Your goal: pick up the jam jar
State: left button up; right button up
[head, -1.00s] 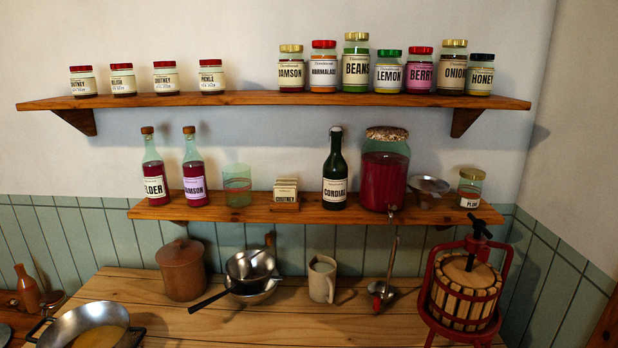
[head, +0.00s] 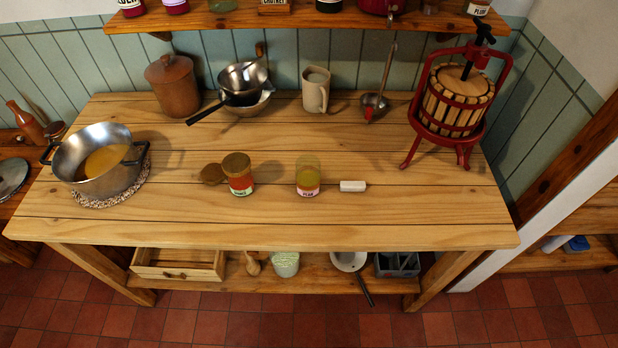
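Two jars stand on the pine table (head: 420,215). One jar (head: 240,183) has a gold-brown lid and a red, white and green label too small to read surely. A loose brown round lid (head: 212,174) lies just left of it. The other jar (head: 308,174) is clear glass with no lid seen, yellowish contents and a label that seems to read PLUM. I cannot tell which one is the jam jar. Neither of my grippers shows in the head view.
A steel pan (head: 102,160) on a woven mat stands at the table's left. A crock (head: 173,87), nested pans (head: 243,80), a mug (head: 316,90), a ladle (head: 376,101) and a red press (head: 455,105) line the back. A white block (head: 352,186) lies right of the jars.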

aim_at(308, 171)
jog(key=u, duration=1.35)
jog(key=z, duration=1.4)
jog(key=l+z, duration=0.45)
jog(key=l, duration=1.1)
jog(key=k, duration=0.05)
